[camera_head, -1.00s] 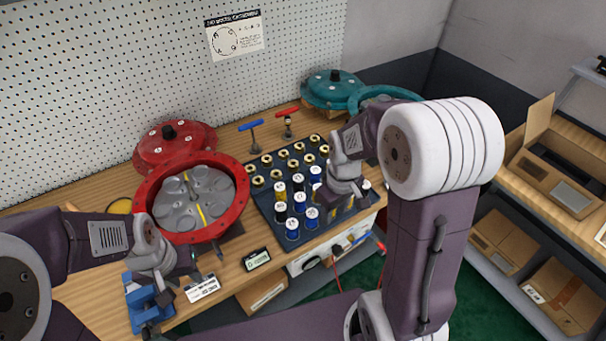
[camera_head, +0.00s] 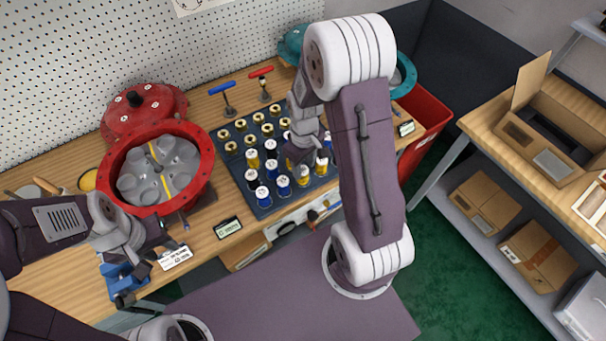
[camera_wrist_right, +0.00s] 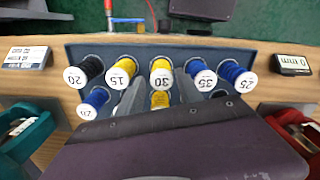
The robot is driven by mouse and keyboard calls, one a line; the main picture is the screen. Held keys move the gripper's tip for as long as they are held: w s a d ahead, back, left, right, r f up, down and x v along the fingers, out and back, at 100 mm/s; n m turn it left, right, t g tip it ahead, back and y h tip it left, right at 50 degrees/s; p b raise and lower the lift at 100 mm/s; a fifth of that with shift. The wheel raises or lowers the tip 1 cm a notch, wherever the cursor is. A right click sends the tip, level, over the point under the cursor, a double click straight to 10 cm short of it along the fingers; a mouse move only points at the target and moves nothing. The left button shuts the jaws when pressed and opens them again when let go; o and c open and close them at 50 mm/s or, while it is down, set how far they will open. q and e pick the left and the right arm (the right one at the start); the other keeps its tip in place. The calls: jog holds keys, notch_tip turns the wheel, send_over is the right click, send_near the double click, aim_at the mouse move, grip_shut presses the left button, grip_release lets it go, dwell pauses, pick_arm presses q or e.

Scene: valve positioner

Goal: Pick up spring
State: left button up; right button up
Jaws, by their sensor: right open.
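The springs are short coils in blue, yellow and black with white numbered caps, standing in a dark tray (camera_head: 238,186). My right gripper (camera_head: 303,166) is over the right part of the tray and hides some of them. In the right wrist view my open right gripper (camera_wrist_right: 158,97) has its fingers on either side of a yellow spring (camera_wrist_right: 160,100), whose label is unclear. Beyond it stand a yellow spring marked 30 (camera_wrist_right: 161,74) and one marked 15 (camera_wrist_right: 121,74). Blue springs marked 35 (camera_wrist_right: 202,75) and 25 (camera_wrist_right: 238,77) stand to the right. My left gripper (camera_head: 157,257) looks open and empty near a blue vise (camera_head: 118,282).
A red round housing (camera_head: 201,174) stands left of the tray. Red and blue T-handled tools (camera_head: 262,84) stand behind it. A small display (camera_head: 228,228) lies at the bench's front edge. Cardboard boxes (camera_head: 540,254) fill a shelf at right.

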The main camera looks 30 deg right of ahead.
aim_at(303, 170)
jog(key=f, duration=0.3)
jog(key=shift+s+a+f, duration=0.1)
jog(key=shift+a, duration=0.1)
jog(key=shift+d+f, duration=0.1)
jog(key=shift+f, duration=0.3)
grip_shut()
jog(key=shift+r, duration=0.15)
jog(key=shift+r, duration=0.3)
jog(key=r, duration=0.4)
jog(key=shift+s, duration=0.25)
jog(key=s+r, duration=0.6)
jog(key=s, duration=0.5)
jog(key=shift+d, duration=0.25)
